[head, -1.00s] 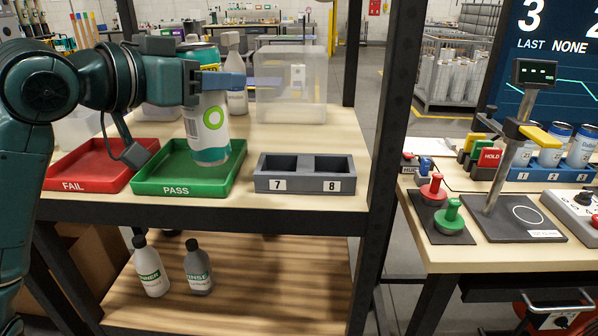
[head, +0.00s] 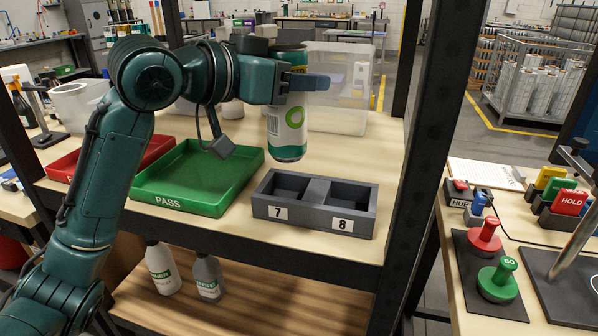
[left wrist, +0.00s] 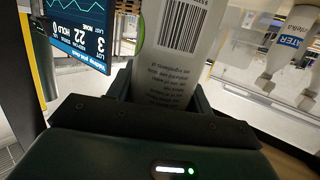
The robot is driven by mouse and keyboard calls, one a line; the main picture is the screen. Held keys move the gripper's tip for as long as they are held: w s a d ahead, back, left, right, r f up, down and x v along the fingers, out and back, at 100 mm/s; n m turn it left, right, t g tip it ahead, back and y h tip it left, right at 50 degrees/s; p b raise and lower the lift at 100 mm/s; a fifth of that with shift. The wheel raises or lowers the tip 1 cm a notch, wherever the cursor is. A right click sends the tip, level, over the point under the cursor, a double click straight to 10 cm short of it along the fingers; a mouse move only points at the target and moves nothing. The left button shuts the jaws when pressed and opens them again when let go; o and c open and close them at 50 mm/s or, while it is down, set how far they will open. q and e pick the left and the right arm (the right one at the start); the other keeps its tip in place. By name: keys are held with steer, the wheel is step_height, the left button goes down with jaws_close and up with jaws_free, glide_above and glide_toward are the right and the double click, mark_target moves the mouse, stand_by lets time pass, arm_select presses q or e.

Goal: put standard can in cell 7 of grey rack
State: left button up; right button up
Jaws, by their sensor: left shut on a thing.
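The standard can (head: 287,128) is white with a green ring mark and a teal band near its base. My left gripper (head: 306,84) is shut on its upper part and holds it upright above the shelf, behind the grey rack (head: 262,211). The can's printed side with a barcode fills the middle of the left wrist view (left wrist: 178,45). The rack has two empty-looking compartments; cell 7 (head: 291,186) is the left one and cell 8 (head: 345,199) the right one. My right gripper is not in view.
The green PASS tray (head: 160,190) stands left of the rack and looks empty. The red FAIL tray (head: 160,150) is further left, partly behind my arm. A clear bin (head: 335,115) stands behind the can. A dark shelf post (head: 425,130) rises right of the rack.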

mark_target(293, 135)
arm_select(q)
step_height(293, 135, down, 9)
steer(key=shift+r+b, duration=0.2)
steer(key=shift+b, duration=0.15)
steer(key=o, duration=1)
steer(key=shift+s+a+r, duration=0.1)
steer(key=shift+a, duration=0.1)
steer(key=v, duration=1.1)
steer(key=shift+s+a, duration=0.25)
steer(key=shift+a, duration=0.05)
